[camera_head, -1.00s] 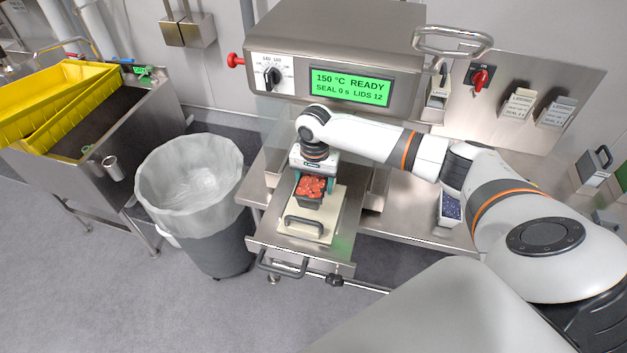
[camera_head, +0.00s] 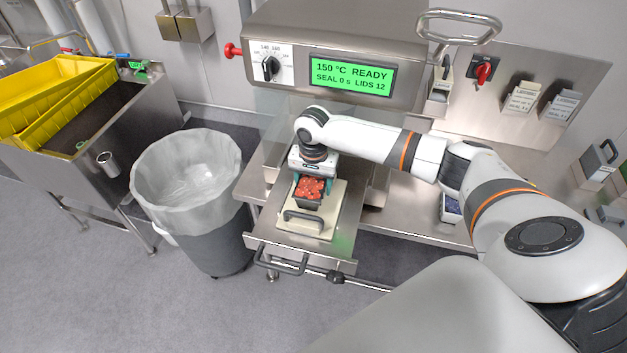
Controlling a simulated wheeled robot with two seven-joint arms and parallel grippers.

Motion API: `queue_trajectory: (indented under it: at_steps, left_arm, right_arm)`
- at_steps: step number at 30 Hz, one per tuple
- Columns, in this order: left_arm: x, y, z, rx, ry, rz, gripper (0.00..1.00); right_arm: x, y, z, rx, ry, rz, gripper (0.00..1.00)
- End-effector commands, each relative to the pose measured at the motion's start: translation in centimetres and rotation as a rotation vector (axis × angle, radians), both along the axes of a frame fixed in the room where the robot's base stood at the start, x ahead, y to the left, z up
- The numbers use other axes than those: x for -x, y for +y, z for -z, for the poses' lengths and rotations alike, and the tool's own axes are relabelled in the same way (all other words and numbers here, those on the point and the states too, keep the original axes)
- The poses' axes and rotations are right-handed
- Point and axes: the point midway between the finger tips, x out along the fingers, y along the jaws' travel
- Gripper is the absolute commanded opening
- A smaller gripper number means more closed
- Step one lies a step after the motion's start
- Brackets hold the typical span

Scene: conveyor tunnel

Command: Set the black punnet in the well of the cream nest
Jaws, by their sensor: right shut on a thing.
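The black punnet (camera_head: 308,203), filled with red pieces, is at the cream nest (camera_head: 328,222) on the pulled-out steel drawer under the sealing machine. My right gripper (camera_head: 310,182) reaches down over it from behind and is shut on the punnet. My left gripper is not in view.
The sealing machine's display (camera_head: 351,76) reads 150 °C READY. A lined waste bin (camera_head: 187,180) stands left of the drawer. A second punnet with dark blue contents (camera_head: 451,208) sits on the bench at right, partly behind my arm. Yellow crates (camera_head: 60,95) lie at far left.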

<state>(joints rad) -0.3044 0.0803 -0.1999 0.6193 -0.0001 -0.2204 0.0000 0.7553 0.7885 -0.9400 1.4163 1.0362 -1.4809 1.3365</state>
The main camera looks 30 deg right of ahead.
Motion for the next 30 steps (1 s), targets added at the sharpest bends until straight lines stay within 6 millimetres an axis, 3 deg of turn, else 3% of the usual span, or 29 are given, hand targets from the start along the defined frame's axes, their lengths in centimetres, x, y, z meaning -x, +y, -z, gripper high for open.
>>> queue_trajectory:
  at_steps: [14, 30]
  left_arm:
    - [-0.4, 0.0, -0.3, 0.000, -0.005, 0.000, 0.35]
    - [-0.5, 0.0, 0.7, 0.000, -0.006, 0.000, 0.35]
  right_arm:
    - [0.0, 0.1, 0.3, -0.002, -0.001, 0.000, 0.24]
    - [0.0, 0.1, 3.8, -0.003, 0.000, 0.000, 0.24]
